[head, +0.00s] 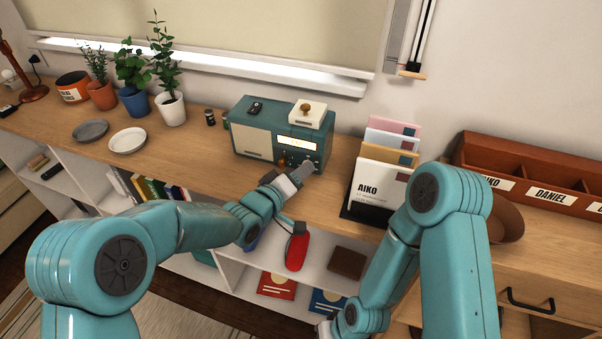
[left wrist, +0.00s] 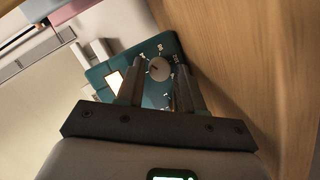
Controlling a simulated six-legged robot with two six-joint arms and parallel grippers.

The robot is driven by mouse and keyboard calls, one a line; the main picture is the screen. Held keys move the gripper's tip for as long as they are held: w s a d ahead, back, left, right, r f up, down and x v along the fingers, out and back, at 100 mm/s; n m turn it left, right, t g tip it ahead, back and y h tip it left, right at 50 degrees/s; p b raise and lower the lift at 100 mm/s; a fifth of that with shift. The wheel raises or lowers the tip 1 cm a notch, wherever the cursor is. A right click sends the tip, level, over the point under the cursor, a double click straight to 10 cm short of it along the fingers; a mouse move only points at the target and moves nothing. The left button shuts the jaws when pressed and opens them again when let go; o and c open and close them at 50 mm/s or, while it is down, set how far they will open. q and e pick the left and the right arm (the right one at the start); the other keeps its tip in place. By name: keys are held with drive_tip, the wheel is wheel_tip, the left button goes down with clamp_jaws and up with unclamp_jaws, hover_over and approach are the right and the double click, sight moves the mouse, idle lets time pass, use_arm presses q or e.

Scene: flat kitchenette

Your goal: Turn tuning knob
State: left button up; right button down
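A teal radio (head: 251,117) with a lit display (head: 297,143) stands on the wooden counter. In the left wrist view its teal face shows a round grey knob (left wrist: 158,68) ringed by small white marks. My left gripper (head: 309,167) is at the lower right of the radio's front. In the left wrist view its two fingers (left wrist: 158,72) are apart, with the knob showing between the tips. I cannot tell whether they touch it. In the head view the gripper hides the knob. My right gripper (head: 324,328) is low at the bottom edge, mostly hidden by its arm.
A letter rack with cards (head: 381,180) stands close right of the radio. A brown bowl (head: 508,222) and a named wooden organizer (head: 470,158) are farther right. Potted plants (head: 172,108) and two plates (head: 127,141) are left. Open shelves lie below the counter.

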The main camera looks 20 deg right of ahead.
use_arm(q)
drive_tip(key=shift+w+f, duration=0.1)
drive_tip(key=shift+c, duration=0.3)
drive_tip(key=shift+d, duration=0.1)
clamp_jaws()
drive_tip(key=shift+f+m+b, duration=0.1)
drive_tip(key=shift+m+b, duration=0.2)
drive_tip(key=shift+b, duration=0.35)
drive_tip(key=m+y+b, duration=0.1)
drive_tip(key=b, duration=0.2)
drive_tip(key=m+b, duration=0.2)
drive_tip(key=b, duration=0.1)
drive_tip(key=shift+s+d+f+y, duration=0.1)
drive_tip(key=shift+s+y, duration=0.1)
drive_tip(key=shift+y, duration=0.2)
drive_tip(key=shift+m+t+y+b, duration=0.3)
drive_tip(key=shift+m+b, duration=0.1)
drive_tip(key=shift+b, duration=0.35)
drive_tip(key=shift+r+m, duration=0.2)
drive_tip(key=shift+m, duration=0.2)
